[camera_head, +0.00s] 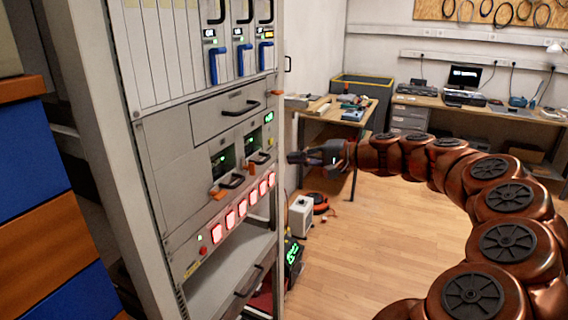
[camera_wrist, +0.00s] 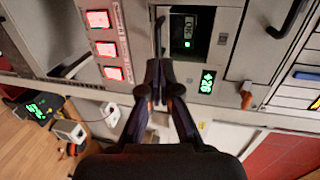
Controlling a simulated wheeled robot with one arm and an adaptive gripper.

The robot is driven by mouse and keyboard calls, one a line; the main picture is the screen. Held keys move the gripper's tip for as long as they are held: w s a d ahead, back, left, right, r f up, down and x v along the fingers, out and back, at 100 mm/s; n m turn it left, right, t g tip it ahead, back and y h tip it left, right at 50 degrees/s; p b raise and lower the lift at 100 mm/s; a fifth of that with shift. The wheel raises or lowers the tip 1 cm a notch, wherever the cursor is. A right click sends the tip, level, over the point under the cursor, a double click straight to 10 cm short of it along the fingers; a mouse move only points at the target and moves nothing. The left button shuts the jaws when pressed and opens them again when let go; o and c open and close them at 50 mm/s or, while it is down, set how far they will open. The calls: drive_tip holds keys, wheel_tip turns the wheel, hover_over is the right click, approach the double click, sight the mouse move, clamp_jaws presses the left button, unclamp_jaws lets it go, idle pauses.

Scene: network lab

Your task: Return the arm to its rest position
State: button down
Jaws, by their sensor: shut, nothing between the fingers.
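My gripper (camera_head: 318,157) is at the end of my copper-coloured arm, which reaches in from the right in the head view. It is beside the right edge of the equipment rack (camera_head: 138,150), at about the height of the small display modules. In the wrist view my gripper (camera_wrist: 163,75) has its fingertips together with nothing between them. The fingers point at the rack front, near a display module (camera_wrist: 187,38) with a green readout. I cannot tell whether the fingertips touch the rack.
The rack front has a row of red-lit switches (camera_head: 231,217), orange levers (camera_head: 217,194) and black drawer handles (camera_head: 241,108). A white box (camera_head: 301,216) stands on the floor behind the rack. Workbenches (camera_head: 440,103) line the back. The wooden floor (camera_head: 345,260) in the middle is clear.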

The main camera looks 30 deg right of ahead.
drive_tip(key=b+v, duration=0.1)
drive_tip(key=v, duration=0.6)
drive_tip(key=shift+s+d, duration=0.2)
drive_tip(key=shift+d, duration=0.15)
